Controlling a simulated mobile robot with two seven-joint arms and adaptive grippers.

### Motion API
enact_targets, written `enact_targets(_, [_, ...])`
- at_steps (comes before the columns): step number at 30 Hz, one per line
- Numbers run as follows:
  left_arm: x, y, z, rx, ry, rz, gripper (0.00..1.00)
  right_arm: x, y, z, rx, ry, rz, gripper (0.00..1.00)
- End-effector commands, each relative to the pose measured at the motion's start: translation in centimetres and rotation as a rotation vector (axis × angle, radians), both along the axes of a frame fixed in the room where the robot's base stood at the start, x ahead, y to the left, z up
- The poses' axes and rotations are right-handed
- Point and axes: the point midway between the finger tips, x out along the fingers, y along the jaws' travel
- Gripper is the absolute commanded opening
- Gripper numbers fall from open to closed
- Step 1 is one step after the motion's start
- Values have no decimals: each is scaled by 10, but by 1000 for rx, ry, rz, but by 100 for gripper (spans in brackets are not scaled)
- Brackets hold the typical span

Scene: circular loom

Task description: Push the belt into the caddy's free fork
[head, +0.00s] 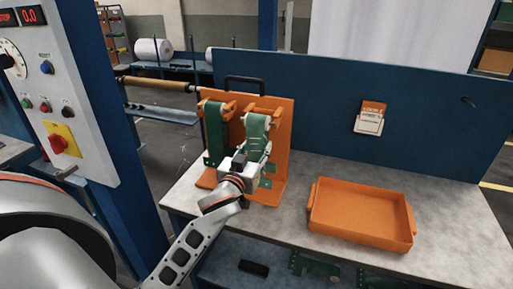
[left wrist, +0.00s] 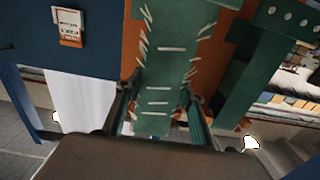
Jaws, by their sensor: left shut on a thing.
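The orange caddy (head: 284,150) stands upright on the bench and has two forks near its top. A dark green belt (head: 214,135) hangs at its left fork (head: 215,104). A second, lighter green belt (head: 257,124) is at the right fork (head: 263,108), its top close to the prongs; I cannot tell whether it sits between them. My left gripper (head: 255,158) is shut on this belt from the front, below the fork. In the left wrist view the held belt (left wrist: 168,55), with pale stitches, runs up between the fingers, and the hanging belt (left wrist: 255,75) is at the right.
An empty-looking orange tray (head: 361,212) lies on the grey bench (head: 295,236) to the right of the caddy. A blue panel (head: 310,105) with a tag (head: 370,118) rises behind. A control cabinet (head: 85,120) stands at the left.

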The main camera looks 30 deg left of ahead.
Motion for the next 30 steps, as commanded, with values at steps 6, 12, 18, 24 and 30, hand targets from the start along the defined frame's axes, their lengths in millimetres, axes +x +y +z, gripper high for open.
enact_targets(6, [9,2,1,0,-3,0,0,0,-2,0,-4,0,0,28])
enact_targets(12, [17,4,2,-1,-3,-1,0,0,-1,0,-1,0,-2,28])
enact_targets(18, [26,6,1,1,-3,0,0,0,1,0,4,0,-5,28])
enact_targets(24, [35,9,2,1,-3,0,0,0,2,0,8,0,-7,28])
enact_targets(30, [34,8,1,0,-2,0,58,0,3,0,9,1,-7,28])
